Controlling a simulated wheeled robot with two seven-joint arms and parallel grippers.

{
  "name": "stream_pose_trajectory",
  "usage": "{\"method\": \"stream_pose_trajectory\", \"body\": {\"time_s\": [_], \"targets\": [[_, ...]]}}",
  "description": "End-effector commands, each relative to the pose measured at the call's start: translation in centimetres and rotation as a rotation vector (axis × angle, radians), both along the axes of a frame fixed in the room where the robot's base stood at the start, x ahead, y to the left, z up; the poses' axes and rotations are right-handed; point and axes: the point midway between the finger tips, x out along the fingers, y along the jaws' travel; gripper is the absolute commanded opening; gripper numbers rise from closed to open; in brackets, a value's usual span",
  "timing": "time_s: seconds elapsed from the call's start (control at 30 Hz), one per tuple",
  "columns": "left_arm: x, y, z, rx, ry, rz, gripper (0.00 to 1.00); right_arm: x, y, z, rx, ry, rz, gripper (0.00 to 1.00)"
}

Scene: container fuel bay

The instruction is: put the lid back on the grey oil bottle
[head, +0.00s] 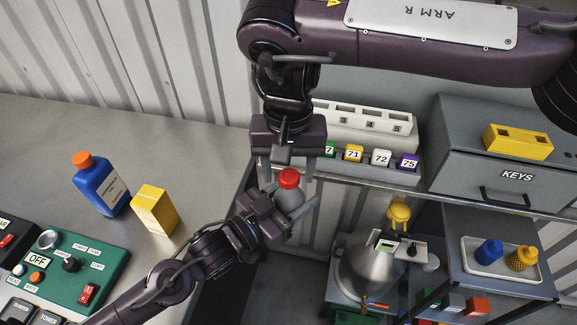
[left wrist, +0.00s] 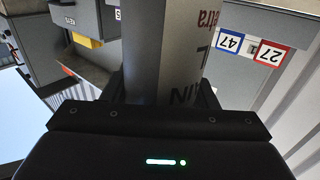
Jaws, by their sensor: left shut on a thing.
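The grey oil bottle (head: 291,199) is upright between the fingers of my left gripper (head: 290,207), which is shut on it. In the left wrist view the bottle's grey body (left wrist: 172,55), with printed lettering, fills the middle between the fingers. A red lid (head: 289,178) sits at the bottle's mouth; whether it is fully seated cannot be told. My right gripper (head: 288,174) points down from above, with its fingers apart on either side of the lid and gaps showing beside it.
A blue bottle (head: 101,186) with an orange cap and a yellow box (head: 155,209) stand on the left counter. A green control panel (head: 77,265) is in front. A shelf with numbered blocks (head: 353,154) and a grey KEYS cabinet (head: 510,155) are at right. A steel funnel-shaped vessel (head: 368,270) stands below.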

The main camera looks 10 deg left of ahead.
Motion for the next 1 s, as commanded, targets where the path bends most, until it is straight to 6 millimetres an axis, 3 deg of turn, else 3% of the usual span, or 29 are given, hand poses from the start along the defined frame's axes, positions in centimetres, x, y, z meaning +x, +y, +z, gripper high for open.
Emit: {"method": "stream_pose_trajectory", "body": {"time_s": [0.17, 0.53, 1.0], "targets": [[0.0, 0.0, 0.1, -0.001, -0.003, 0.001, 0.00, 0.0, 0.0, 0.2, -0.001, 0.000, 0.000, 0.54], [0.1, 0.0, 0.1, -0.001, -0.003, 0.002, 0.00, 0.0, 0.0, 4.3, -0.002, -0.001, 0.001, 0.54], [0.1, 0.0, 0.1, -0.002, -0.002, 0.002, 0.00, -0.1, 0.0, 4.5, -0.001, 0.001, 0.061, 0.51]]}}
